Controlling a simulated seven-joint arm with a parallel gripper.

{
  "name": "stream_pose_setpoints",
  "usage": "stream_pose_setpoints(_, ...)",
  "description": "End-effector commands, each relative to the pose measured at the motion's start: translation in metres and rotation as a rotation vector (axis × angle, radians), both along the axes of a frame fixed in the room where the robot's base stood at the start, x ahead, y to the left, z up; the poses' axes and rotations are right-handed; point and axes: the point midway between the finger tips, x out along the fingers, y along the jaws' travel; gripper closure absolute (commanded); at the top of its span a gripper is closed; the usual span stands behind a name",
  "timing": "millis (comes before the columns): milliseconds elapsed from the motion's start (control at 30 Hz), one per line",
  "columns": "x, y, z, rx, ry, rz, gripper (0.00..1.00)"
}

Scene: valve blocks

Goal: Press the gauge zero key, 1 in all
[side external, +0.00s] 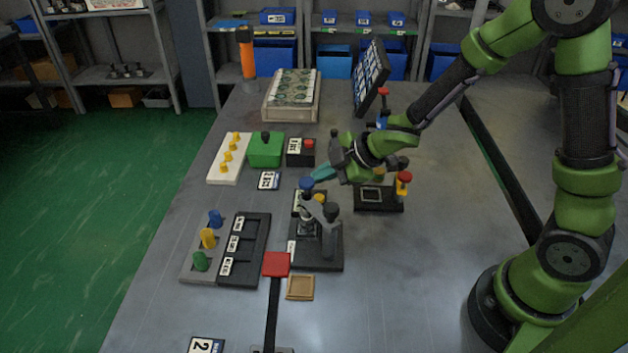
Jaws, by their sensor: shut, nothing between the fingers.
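No part can be read for certain as the gauge zero key, because the labels are too small. A small black box with a red button (309,146) stands beside a green block with a black knob (265,151). My gripper (316,179) is shut and empty, with teal fingertips pointing left. It is in front of the red-button box and beside a blue knob (306,184) on a black fixture (328,258). I cannot tell whether the fingertips touch the blue knob. My gripper and wrist hide part of the table behind them.
A red square pad (276,264) and tan dish (300,287) are in front. A red-topped post (403,184) stands right. The table's right side is mostly clear.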

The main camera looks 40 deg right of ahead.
Motion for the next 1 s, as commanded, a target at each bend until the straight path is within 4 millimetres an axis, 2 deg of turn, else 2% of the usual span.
stream_pose_setpoints(100, -0.001, 0.001, -0.014, 0.003, 0.006, 0.001, 1.00)
stream_pose_setpoints(300, 0.000, 0.000, -0.025, 0.001, 0.002, 0.000, 1.00)
stream_pose_setpoints(1000, 0.000, 0.000, -0.026, 0.001, 0.000, 0.001, 1.00)
